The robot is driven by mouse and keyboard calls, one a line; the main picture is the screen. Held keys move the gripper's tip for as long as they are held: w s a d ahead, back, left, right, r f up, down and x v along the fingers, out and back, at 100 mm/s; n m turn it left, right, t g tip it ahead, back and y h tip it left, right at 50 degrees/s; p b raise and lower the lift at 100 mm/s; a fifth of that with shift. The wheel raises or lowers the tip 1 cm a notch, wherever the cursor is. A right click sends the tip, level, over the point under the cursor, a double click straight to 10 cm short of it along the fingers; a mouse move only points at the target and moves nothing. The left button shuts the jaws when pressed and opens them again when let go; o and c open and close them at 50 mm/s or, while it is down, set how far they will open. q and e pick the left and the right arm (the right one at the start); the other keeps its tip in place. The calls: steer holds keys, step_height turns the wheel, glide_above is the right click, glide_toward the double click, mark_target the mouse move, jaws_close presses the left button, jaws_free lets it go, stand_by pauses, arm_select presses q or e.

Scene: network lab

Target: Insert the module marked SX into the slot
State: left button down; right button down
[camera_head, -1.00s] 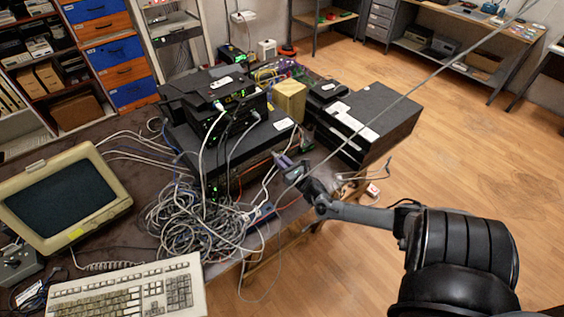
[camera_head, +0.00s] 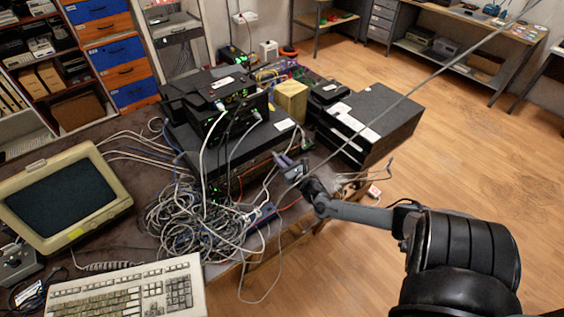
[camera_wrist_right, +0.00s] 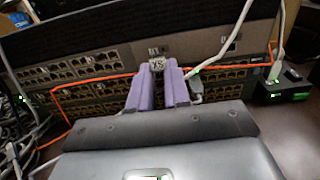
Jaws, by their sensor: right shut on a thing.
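My right gripper (camera_head: 288,162) is at the front of the stacked network equipment. In the right wrist view its purple fingertips (camera_wrist_right: 160,74) are shut on a small module (camera_wrist_right: 157,65), whose light label reads like XS from this side. The module is in front of the port rows of the rack switch (camera_wrist_right: 215,73). The slot is hidden behind the module and fingers, and I cannot tell whether the module touches it. My left gripper is not in view.
An orange cable (camera_wrist_right: 85,80) runs across the switch fronts. A white cable (camera_wrist_right: 240,25) hangs on the right. Tangled grey cables (camera_head: 200,222) lie on the table left of my right gripper. A large black box (camera_head: 370,120) stands to the right of the stack.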

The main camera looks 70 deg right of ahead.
steer(key=shift+w+d, duration=0.15)
steer(key=shift+w, duration=0.15)
steer(key=shift+w+d+b, duration=0.2)
steer(key=shift+w+b, duration=0.15)
steer(key=shift+b, duration=0.05)
steer(key=c, duration=1)
jaws_free()
steer(key=p+v, duration=0.2)
steer(key=v, duration=0.9)
